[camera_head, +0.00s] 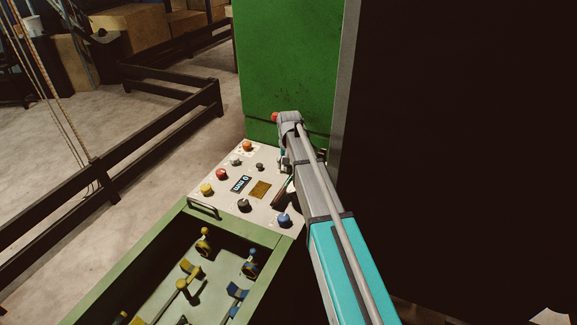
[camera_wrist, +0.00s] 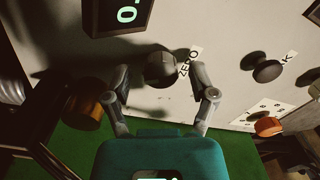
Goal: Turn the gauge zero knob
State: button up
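The gauge zero knob (camera_wrist: 160,68) is a dark round knob on the pale panel in the wrist view, with a "ZERO" label (camera_wrist: 190,62) beside it. My gripper (camera_wrist: 162,78) is open, with one grey finger on each side of the knob and a gap visible on both sides. I cannot tell how deep the fingertips reach. In the head view my arm covers the gripper, and I cannot tell which knob there is the zero knob. A dark display (camera_wrist: 118,15) with green digits sits above the knob in the wrist view.
In the wrist view another dark knob (camera_wrist: 268,70) and an orange knob (camera_wrist: 269,127) lie right, and an orange-brown knob (camera_wrist: 85,108) left. In the head view the control panel (camera_head: 222,206) carries several coloured buttons, with a green cabinet (camera_head: 285,60) behind.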

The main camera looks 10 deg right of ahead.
jog(key=shift+m, duration=0.5)
